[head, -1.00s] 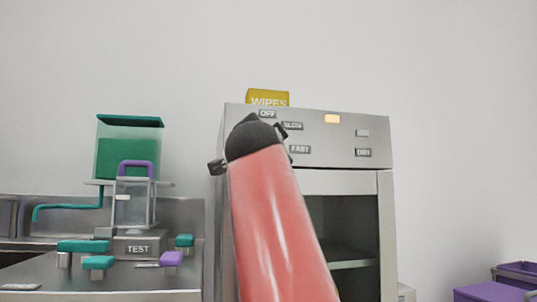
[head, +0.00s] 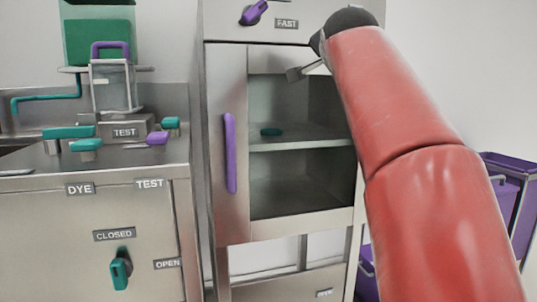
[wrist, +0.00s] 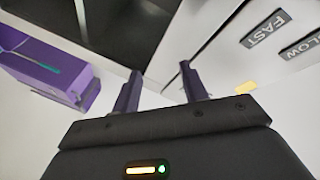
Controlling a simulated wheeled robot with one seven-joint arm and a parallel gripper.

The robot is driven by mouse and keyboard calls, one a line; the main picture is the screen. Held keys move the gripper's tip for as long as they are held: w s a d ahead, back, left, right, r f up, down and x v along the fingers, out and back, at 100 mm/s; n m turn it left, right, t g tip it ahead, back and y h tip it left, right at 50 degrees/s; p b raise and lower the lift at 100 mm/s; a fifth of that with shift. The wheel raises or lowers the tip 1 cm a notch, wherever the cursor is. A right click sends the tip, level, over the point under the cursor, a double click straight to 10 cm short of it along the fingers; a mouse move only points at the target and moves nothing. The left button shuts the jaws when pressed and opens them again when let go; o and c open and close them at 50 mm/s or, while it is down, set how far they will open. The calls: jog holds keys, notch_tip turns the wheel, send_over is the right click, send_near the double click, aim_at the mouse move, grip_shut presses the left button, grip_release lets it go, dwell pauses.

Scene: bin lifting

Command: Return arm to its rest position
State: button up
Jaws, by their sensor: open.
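My gripper (wrist: 160,78) shows in the wrist view with its two dark fingers spread apart and nothing between them. Below the fingers is its dark body with a small lit indicator. In the head view my red arm (head: 390,110) rises on the right, in front of the right side of the steel cabinet (head: 230,75). My fingers are mostly hidden there behind the dark wrist end near the cabinet's top.
The cabinet has a purple handle (head: 230,153), an opening with a shelf and a small teal item (head: 271,132). A counter (head: 60,185) with teal and purple handles stands left. A purple bin (head: 505,205) stands right, also in the wrist view (wrist: 50,70).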

jog(key=s+d+f+n+g+y+p, duration=0.1)
jog(key=s+d+f+g, duration=0.2)
jog(key=f, duration=0.4)
jog(key=s+d+f+n+g+y+p, duration=0.1)
jog(key=s+d+f, duration=0.2)
jog(key=d+f, duration=0.35)
jog(key=s+a+f+n+g+p, duration=0.1)
jog(key=s+a+f+n+g, duration=0.1)
jog(key=s+f, duration=0.7)
jog(key=s+a+f+n+g+p, duration=0.1)
jog(key=s+a+f+n+g, duration=0.1)
jog(key=s+f, duration=0.7)
jog(key=s+a+f+n+g+p, duration=0.1)
jog(key=s+a+f+n+g, duration=0.2)
jog(key=s+f, duration=0.6)
jog(key=shift+a+f+n+p, duration=0.25)
jog(key=shift+f+n+p, duration=0.1)
jog(key=shift+n, duration=0.85)
